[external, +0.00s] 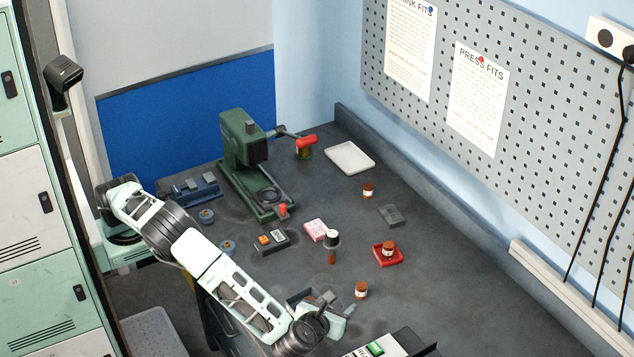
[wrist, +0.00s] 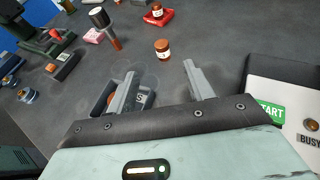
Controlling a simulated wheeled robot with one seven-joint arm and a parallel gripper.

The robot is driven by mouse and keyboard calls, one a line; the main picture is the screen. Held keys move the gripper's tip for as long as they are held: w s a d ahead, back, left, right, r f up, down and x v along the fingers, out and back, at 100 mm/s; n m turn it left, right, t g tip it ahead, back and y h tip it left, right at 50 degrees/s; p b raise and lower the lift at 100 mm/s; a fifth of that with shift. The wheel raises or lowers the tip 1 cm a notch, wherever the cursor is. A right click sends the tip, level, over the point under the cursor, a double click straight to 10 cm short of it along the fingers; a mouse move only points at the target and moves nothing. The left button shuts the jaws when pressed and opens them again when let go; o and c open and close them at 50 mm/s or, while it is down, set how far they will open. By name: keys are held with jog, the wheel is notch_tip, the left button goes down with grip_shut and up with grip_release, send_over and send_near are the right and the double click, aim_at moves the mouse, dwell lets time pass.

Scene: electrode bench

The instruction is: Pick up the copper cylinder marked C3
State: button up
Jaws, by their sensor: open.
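Three copper cylinders with white labels show in the external view; I cannot read the marks, so I cannot tell which is C3. One copper cylinder (external: 361,290) stands on the bench just beyond my gripper (external: 340,303). In the wrist view this near cylinder (wrist: 162,50) stands upright ahead of the gap between my fingers (wrist: 159,70), apart from them. A second cylinder (external: 388,247) is on a red tray (external: 378,258), also at the wrist view's top (wrist: 157,11). A third cylinder (external: 368,190) stands farther back. My gripper is open and empty.
A dark box (wrist: 148,100) lies beside and partly behind my left finger. A white panel with a green START button (wrist: 269,112) is at right. A dark-and-white-headed tool (external: 332,240), a pink block (external: 316,229) and a green press (external: 245,160) stand farther off. Bench around the near cylinder is clear.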

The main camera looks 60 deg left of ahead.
aim_at(358, 286)
jog(key=p+x, duration=0.1)
jog(key=x, duration=0.8)
jog(key=shift+w+a+f, duration=0.1)
jog(key=shift+f+p+x, duration=0.15)
jog(key=shift+p+x, duration=0.2)
jog(key=shift+x, duration=0.95)
jog(key=shift+f+p+x, duration=0.15)
jog(key=shift+p+x, duration=0.2)
jog(key=shift+x, duration=0.95)
grip_shut()
